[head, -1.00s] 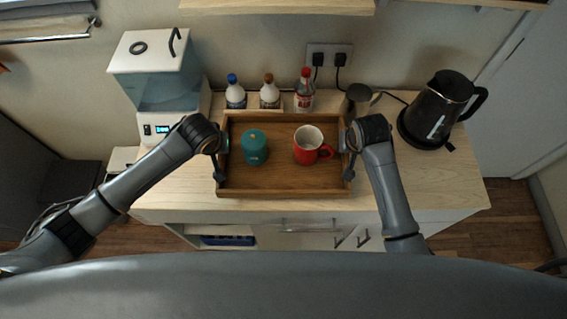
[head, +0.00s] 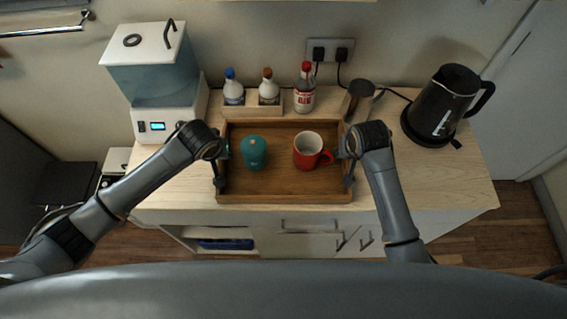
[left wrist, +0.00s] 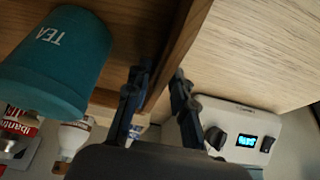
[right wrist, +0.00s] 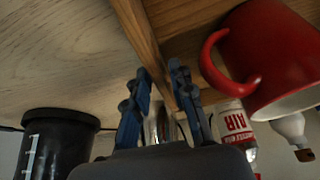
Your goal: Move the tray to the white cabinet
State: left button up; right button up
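The brown wooden tray (head: 285,197) is at the counter, near its front edge; I cannot tell if it rests or is slightly raised. It holds a teal canister (head: 254,153) marked TEA and a red mug (head: 307,151), both upright. My left gripper (head: 221,165) has its fingers closed around the tray's left wall, which shows in the left wrist view (left wrist: 187,35). My right gripper (head: 346,162) has its fingers closed around the right wall, seen in the right wrist view (right wrist: 145,38). I cannot tell whether a separate white cabinet is in view.
The wood-topped counter (head: 440,185) has a white front. Behind the tray stand a bottle rack (head: 251,112) and a red-capped bottle (head: 304,90). A white dispenser (head: 160,85) stands left, a black kettle (head: 440,105) right, and a dark cylinder (head: 357,98) close to my right gripper.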

pick_arm(q)
jog(key=shift+r, duration=0.1)
pick_arm(e)
jog(key=shift+r, duration=0.2)
pick_arm(q)
jog(key=v, duration=1.1)
jog(key=shift+s+r, duration=0.25)
jog(key=shift+r, duration=0.1)
pick_arm(e)
jog(key=v, duration=1.1)
jog(key=shift+s+r, duration=0.15)
jog(key=shift+r, duration=0.2)
